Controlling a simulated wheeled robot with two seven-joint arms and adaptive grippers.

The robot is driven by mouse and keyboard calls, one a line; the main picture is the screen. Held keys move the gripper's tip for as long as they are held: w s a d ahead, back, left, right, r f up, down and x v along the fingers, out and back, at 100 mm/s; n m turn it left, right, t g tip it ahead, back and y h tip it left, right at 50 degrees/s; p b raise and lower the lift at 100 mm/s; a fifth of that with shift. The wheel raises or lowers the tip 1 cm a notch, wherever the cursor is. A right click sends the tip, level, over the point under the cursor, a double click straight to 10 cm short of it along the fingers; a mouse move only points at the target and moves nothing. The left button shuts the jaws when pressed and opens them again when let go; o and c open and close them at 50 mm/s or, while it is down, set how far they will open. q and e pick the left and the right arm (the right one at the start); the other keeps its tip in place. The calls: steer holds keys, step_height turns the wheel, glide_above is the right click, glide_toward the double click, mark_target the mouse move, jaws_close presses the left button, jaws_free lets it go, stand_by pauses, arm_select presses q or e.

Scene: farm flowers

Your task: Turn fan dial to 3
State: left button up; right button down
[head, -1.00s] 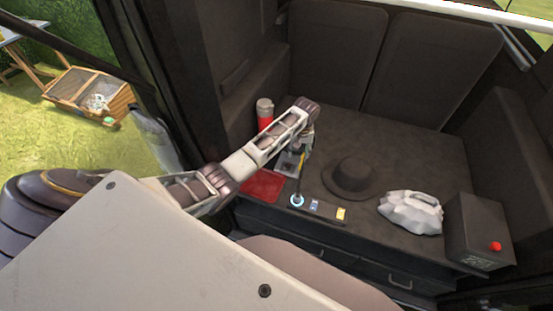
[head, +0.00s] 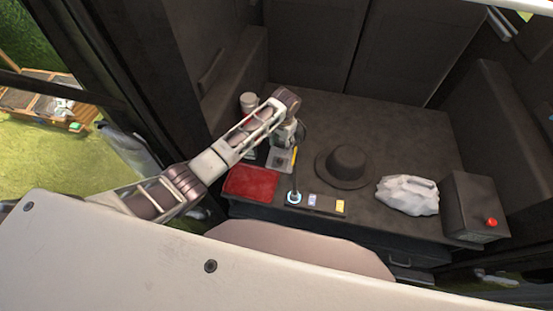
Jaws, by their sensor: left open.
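A dark control strip (head: 325,207) lies along the front edge of the dark counter. At its left end is a small round part with a glowing blue ring (head: 293,198), below a thin dark stick. I cannot tell whether this is the fan dial, and no numbers are readable. My left gripper (head: 285,148) points down over a small grey and yellow panel (head: 283,160), behind the strip. It is open and seems to hold nothing. Its fingertips are small and partly hidden, so contact with the panel cannot be told. My right gripper is not in view.
A red cloth or pad (head: 250,182) lies left of the strip. A dark hat (head: 344,167), a white crumpled bag (head: 407,195) and a dark box with a red button (head: 475,208) stand to the right. A grey-topped cylinder (head: 248,102) is behind my left arm.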

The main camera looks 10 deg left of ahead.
arm_select(q)
steer(key=shift+s+d+m, duration=0.1)
steer(key=shift+m, duration=0.9)
